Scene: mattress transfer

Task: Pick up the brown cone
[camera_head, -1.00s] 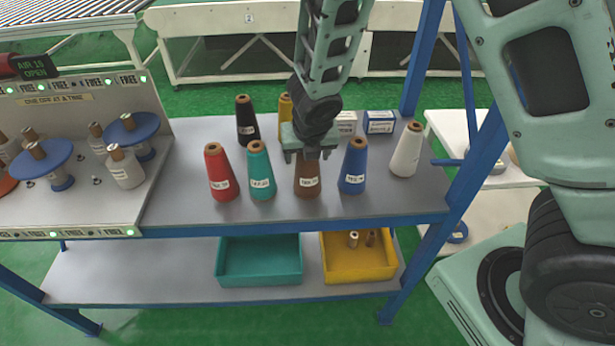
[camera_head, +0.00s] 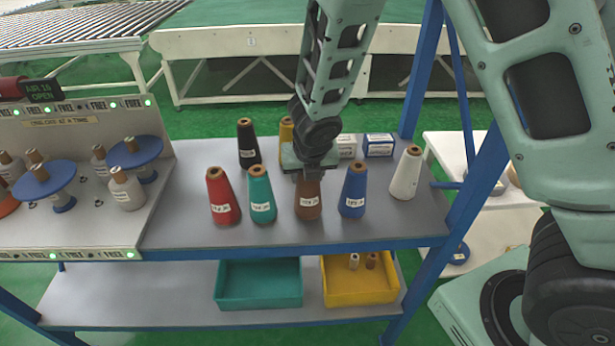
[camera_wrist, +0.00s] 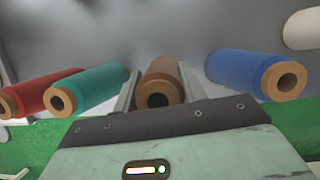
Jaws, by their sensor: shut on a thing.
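The brown cone (camera_head: 308,200) stands upright on the grey table top, between the teal cone (camera_head: 261,196) and the blue cone (camera_head: 353,190). My gripper (camera_head: 309,171) is above it, with its fingers around the cone's top. In the wrist view the brown cone (camera_wrist: 160,85) lies between the two fingers of my gripper (camera_wrist: 161,92), which are shut on it. The cone's upper end is partly hidden by my gripper in the head view. I cannot tell whether its base is clear of the table.
A red cone (camera_head: 222,197) stands left of the teal one. A white cone (camera_head: 406,173) stands at the right. A black cone (camera_head: 248,145), a yellow cone (camera_head: 286,133) and small boxes (camera_head: 378,145) stand behind. Teal (camera_head: 258,296) and yellow (camera_head: 360,290) bins sit on the lower shelf.

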